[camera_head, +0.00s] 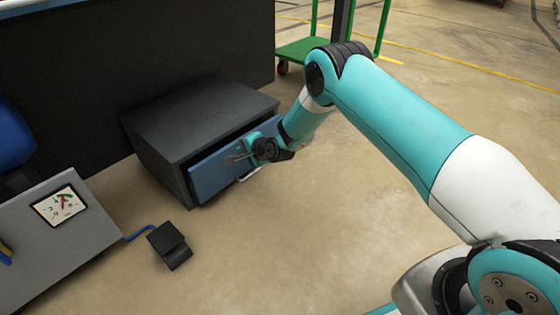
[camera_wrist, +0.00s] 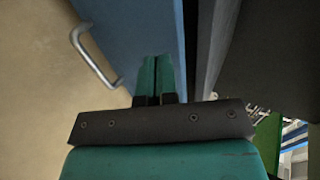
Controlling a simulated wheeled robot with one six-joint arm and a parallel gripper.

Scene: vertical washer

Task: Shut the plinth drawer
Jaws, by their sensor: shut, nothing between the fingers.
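The plinth drawer has a blue front (camera_head: 213,176) with a pale bar handle (camera_head: 249,175). It stands partly open from the dark plinth (camera_head: 190,118), with a dark gap behind the front. In the wrist view the blue front (camera_wrist: 140,25) fills the upper middle, and its handle (camera_wrist: 92,58) is at the left. My gripper (camera_head: 233,158) is shut and empty at the drawer front, near its upper edge. In the wrist view its closed fingertips (camera_wrist: 156,62) lie over the blue front, right of the handle. I cannot tell whether they touch it.
A black pedal (camera_head: 170,246) with a blue cable lies on the floor at the left, near a grey panel (camera_head: 75,235) with a gauge. A green cart (camera_head: 308,50) stands behind. The floor right of the plinth is clear apart from my arm.

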